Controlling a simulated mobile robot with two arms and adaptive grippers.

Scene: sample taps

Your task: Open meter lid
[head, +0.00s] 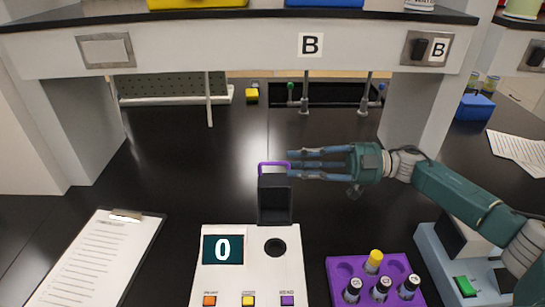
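The white meter (222,275) stands at the front centre, its display reading 0. Its dark lid (274,208) stands raised behind the round dark well (275,247), which is uncovered. A purple rim (261,168) shows at the lid's top. My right gripper (292,164) comes in from the right, its fingers pointing left, at the top right of the lid. Its fingers are apart with a gap between them and nothing seen held. Whether a fingertip touches the purple rim I cannot tell. My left gripper is not in view.
A purple rack (340,269) with several capped vials stands right of the meter. A grey device (440,258) with a green button is farther right. A clipboard (120,235) lies at left. Shelf B (250,50) spans the back, with taps beneath. The black bench behind the lid is clear.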

